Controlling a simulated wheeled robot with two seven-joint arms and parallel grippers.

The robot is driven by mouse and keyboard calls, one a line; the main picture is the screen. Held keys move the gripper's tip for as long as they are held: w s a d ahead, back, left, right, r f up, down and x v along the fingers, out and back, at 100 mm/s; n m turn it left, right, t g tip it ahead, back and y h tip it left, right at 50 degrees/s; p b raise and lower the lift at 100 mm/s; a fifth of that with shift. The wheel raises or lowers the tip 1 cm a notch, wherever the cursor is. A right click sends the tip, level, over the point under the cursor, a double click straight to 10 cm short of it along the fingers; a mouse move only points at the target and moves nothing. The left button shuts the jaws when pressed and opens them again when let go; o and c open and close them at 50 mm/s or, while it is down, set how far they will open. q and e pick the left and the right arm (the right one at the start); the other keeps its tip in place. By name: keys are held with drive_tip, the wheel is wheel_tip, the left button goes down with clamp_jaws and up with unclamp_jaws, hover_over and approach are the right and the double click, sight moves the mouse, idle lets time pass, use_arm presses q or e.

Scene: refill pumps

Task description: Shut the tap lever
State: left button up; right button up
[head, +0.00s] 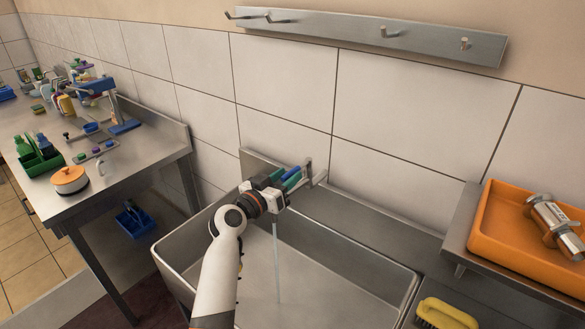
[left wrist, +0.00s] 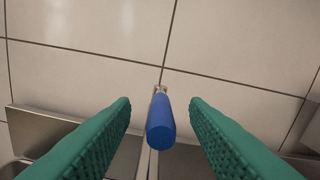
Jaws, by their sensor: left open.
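The tap (head: 309,172) is a grey metal fitting at the back of the sink, mostly hidden by my left gripper. Its blue lever (left wrist: 160,124) points toward the left wrist camera, between the fingers. A thin stream of water (head: 277,262) falls into the sink basin (head: 185,262). My left gripper (head: 291,179) is at the tap; its green fingers are also in the left wrist view (left wrist: 160,120). It is open, with one finger on each side of the lever and a visible gap on both sides. My right gripper is out of view.
An orange tray (head: 487,228) holding a metal fitting (head: 555,226) stands on a shelf at right. A yellow brush (head: 446,314) lies below it. A steel table (head: 128,172) with bottles and a pot stands left. A hook rail (head: 340,30) is on the wall above.

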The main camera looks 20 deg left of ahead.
sight(293, 172)
use_arm(q)
drive_tip(key=shift+x, duration=1.5)
clamp_jaws()
